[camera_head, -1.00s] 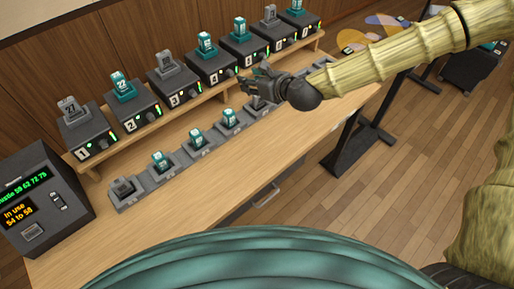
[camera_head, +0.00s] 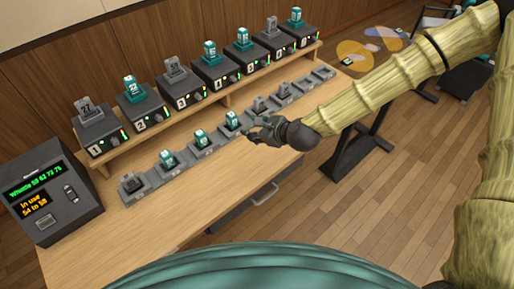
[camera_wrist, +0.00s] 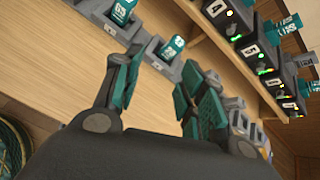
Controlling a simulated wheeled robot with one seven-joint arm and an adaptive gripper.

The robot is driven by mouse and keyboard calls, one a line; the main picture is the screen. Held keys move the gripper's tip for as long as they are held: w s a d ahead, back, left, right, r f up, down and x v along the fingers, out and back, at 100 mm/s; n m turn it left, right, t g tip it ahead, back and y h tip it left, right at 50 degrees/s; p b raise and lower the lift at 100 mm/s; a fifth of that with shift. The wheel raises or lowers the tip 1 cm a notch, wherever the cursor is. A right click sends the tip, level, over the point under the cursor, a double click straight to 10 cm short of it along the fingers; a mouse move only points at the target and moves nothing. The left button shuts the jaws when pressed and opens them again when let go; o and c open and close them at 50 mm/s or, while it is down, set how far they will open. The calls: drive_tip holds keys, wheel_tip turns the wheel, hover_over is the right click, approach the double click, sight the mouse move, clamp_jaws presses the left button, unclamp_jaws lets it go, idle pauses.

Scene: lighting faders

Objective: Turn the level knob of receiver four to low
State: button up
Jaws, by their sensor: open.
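Receiver four (camera_head: 214,75) is a dark box on the raised wooden shelf, fourth from the left, with a teal pack on top. Its level knob (camera_head: 232,77) is a small dark shape on the front beside a lit green strip; its setting is too small to read. My gripper (camera_head: 254,131) is open and empty, over the front row of charging slots, apart from receiver four and nearer the table's front edge. In the wrist view its two spread fingers (camera_wrist: 163,80) show with nothing between them. Several numbered receivers show at the upper right there; I cannot tell surely which is four.
Charging slots (camera_head: 187,164) holding teal and grey packs run along the table below the shelf (camera_head: 168,122). A dark display unit (camera_head: 52,195) stands at the left end. Bare tabletop (camera_head: 135,225) lies in front of the slots. Receivers stand close on both sides of four.

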drive_tip(key=shift+s+d+f+n+g, duration=0.1)
drive_tip(key=shift+s+f+n+g, duration=0.3)
drive_tip(key=shift+s+f, duration=0.6)
drive_tip(key=shift+s+f+n+g, duration=0.1)
drive_tip(key=shift+s+f+n, duration=0.5)
drive_tip(key=shift+s+f, duration=0.35)
